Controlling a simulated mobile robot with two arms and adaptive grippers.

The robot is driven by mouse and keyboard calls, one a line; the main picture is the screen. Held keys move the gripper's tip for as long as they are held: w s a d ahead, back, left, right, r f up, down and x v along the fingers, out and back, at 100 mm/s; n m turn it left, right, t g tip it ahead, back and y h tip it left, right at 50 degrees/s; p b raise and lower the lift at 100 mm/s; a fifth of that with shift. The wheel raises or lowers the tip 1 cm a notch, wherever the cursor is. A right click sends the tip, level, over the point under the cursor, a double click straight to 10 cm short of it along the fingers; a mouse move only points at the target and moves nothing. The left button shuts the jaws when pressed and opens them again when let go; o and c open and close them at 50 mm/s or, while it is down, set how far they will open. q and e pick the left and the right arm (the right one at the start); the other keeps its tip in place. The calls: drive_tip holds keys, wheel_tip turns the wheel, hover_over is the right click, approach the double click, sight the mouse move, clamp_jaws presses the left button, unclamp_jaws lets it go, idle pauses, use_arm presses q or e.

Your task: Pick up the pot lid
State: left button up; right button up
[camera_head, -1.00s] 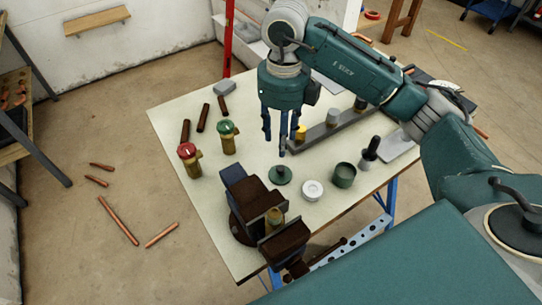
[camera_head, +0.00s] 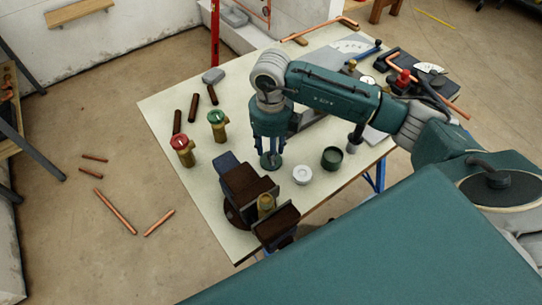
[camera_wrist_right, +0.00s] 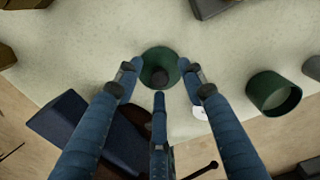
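The pot lid (camera_head: 266,162) is a small dark green disc with a dark knob, lying on the pale workbench (camera_head: 195,85). In the right wrist view the lid (camera_wrist_right: 148,62) lies just beyond my fingertips, its knob roughly midway between the two upper fingers. My right gripper (camera_head: 270,157) points straight down over the lid, its fingers spread and partly hiding it. In the wrist view the right gripper (camera_wrist_right: 160,75) looks open; whether a finger touches the lid I cannot tell. A green open pot (camera_head: 332,158) stands to the right. My left gripper is not in view.
A dark vise (camera_head: 245,187) stands close in front of the lid. A white round piece (camera_head: 302,175) lies between lid and pot. Brass valves with red (camera_head: 182,141) and green (camera_head: 216,117) caps stand to the left.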

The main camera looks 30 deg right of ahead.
clamp_jaws()
drive_tip(key=shift+r, duration=0.15)
